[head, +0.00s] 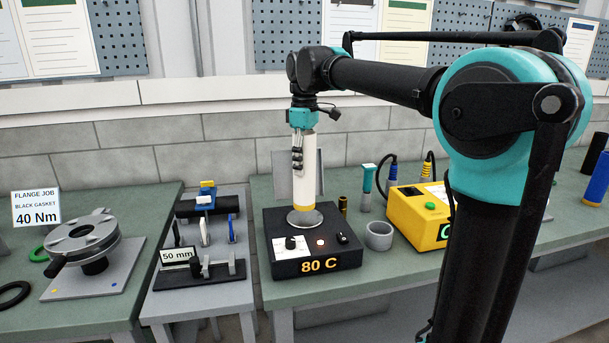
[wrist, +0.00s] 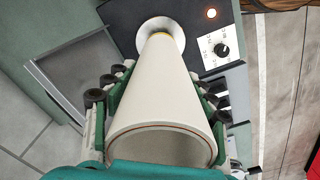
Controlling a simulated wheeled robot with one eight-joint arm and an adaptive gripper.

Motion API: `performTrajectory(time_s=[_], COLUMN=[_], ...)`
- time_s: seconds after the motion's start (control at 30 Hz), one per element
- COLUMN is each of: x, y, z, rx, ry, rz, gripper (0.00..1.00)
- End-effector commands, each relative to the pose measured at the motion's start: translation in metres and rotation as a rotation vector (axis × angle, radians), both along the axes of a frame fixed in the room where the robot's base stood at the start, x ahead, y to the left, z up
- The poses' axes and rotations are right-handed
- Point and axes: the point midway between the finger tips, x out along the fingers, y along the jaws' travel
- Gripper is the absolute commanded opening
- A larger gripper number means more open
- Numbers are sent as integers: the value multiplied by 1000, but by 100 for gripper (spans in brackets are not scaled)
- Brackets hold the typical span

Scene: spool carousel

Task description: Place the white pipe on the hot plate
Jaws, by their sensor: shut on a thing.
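The white pipe (head: 308,175) stands upright over the hot plate (head: 316,265), a black box marked 80 C with a lit lamp. The pipe's lower end, with a yellow band, meets the round metal disc (head: 304,217) on top of the hot plate. I cannot tell whether it rests fully on the disc. My gripper (head: 298,160) is shut on the pipe around its upper part. In the wrist view the pipe (wrist: 163,90) runs between both fingers down to the disc (wrist: 160,27), and its near end is open and hollow.
A yellow unit (head: 416,215) and a grey ring (head: 379,236) stand to the right of the hot plate. A 50 mm fixture (head: 200,270) and a metal flange (head: 82,240) lie to the left. A grey panel (head: 283,172) stands behind the pipe.

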Motion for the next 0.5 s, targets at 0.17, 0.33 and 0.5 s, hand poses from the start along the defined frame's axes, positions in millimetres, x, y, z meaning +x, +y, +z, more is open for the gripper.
performTrajectory(time_s=[0.17, 0.33, 0.5], x=[0, 0, 0], y=[0, 0, 0], z=[-20, -37, -36], rx=[0, 0, 0], ry=[0, 0, 0], rz=[0, 0, 0], gripper=[17, 17, 17])
